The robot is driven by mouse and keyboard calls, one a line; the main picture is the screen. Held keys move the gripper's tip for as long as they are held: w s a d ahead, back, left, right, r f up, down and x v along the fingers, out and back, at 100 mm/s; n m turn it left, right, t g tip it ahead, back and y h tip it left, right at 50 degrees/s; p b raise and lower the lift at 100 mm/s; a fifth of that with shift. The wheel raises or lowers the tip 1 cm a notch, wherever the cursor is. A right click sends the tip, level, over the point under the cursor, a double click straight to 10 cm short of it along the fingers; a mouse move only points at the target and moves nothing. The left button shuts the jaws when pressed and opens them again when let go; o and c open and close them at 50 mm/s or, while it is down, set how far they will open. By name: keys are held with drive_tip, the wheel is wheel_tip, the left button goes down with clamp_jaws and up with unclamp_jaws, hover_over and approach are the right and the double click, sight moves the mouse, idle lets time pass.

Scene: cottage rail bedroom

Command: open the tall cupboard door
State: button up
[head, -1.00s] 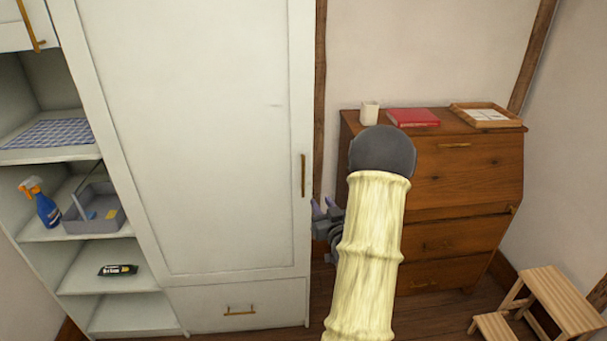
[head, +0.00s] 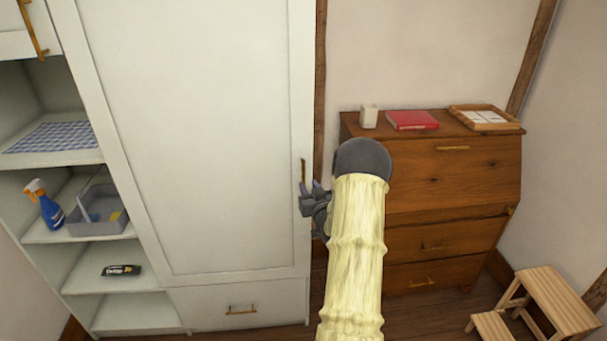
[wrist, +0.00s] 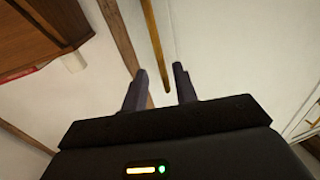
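The tall cupboard door (head: 190,130) is a pale panel, shut flush in its frame. Its upright brass handle (head: 303,170) is near the door's right edge, its lower part hidden behind my gripper. My gripper (head: 308,188) is at the handle's lower end in the head view. In the wrist view my gripper (wrist: 158,75) has its two fingers apart, with nothing held.
A drawer (head: 238,308) is below the door. Open shelves (head: 120,285) on the left hold a spray bottle (head: 45,204) and a grey caddy (head: 97,212). A wooden bureau (head: 455,180) stands right of my arm, with a step stool (head: 550,300) in front.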

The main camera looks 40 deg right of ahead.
sight(304, 178)
drive_tip(key=p+x, duration=0.1)
drive_tip(key=x, duration=0.5)
drive_tip(key=shift+w+p, duration=0.2)
drive_tip(key=shift+p, duration=0.1)
drive_tip(key=shift+c, duration=0.4)
clamp_jaws()
